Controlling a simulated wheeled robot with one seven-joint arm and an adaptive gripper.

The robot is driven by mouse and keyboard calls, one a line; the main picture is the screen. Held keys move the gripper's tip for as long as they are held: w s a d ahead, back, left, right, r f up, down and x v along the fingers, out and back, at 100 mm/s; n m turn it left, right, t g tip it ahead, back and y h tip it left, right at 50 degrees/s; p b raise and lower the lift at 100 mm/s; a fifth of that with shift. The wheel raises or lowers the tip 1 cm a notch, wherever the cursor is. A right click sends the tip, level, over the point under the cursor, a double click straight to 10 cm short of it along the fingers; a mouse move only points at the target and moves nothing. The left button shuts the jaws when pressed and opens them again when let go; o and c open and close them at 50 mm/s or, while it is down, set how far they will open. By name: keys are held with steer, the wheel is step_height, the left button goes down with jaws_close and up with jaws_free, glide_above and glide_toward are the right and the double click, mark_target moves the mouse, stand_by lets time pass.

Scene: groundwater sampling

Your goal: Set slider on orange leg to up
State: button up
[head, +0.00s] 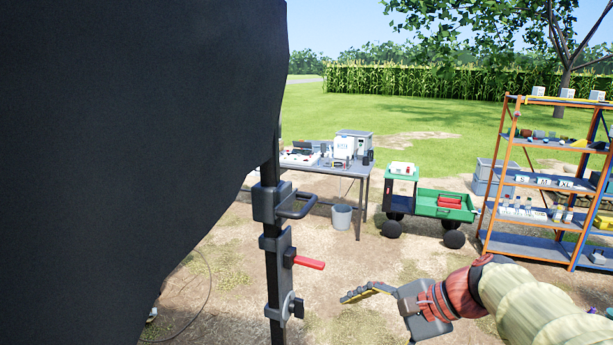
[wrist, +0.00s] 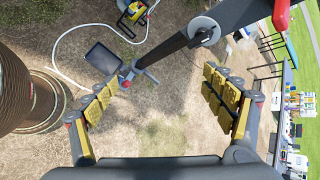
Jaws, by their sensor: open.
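A dark upright leg (head: 272,240) stands left of centre in the head view, and no orange shows on it. It carries a block with a looped handle (head: 270,204), a red lever (head: 307,263) pointing right, and a round knob (head: 296,307) lower down. I cannot tell which of these is the slider. My gripper (head: 362,293) is open and empty, to the right of the leg and apart from it. In the wrist view its fingers (wrist: 163,98) are wide apart. There the leg (wrist: 172,53) runs diagonally past them, with the knob (wrist: 204,33) and red lever (wrist: 281,14) at upper right.
A black cover (head: 130,120) hides the left of the head view. Behind stand a table (head: 357,205), a bucket (head: 341,217), a green cart (head: 425,203) and an orange-posted shelf (head: 500,180). The wrist view shows a brown cylinder (wrist: 15,90) and white hose (wrist: 60,45).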

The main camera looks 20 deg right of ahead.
steer(key=w+r+m+t+y+p, duration=0.1)
steer(key=w+r+m+t+y, duration=0.15)
steer(key=r, duration=0.55)
steer(key=w+r+m+t+y, duration=0.1)
steer(key=w+r+m+y, duration=0.2)
steer(key=r, duration=0.5)
steer(key=m+y, duration=0.2)
steer(key=m, duration=0.1)
glide_toward(312, 206)
steer(key=x, duration=0.3)
steer(key=shift+m+t, duration=0.25)
steer(key=shift+t, duration=0.2)
steer(key=shift+p+x, duration=0.55)
steer(key=shift+x, duration=3.35)
steer(key=shift+s+f, duration=0.1)
steer(key=shift+f, duration=0.05)
steer(key=shift+c, duration=0.6)
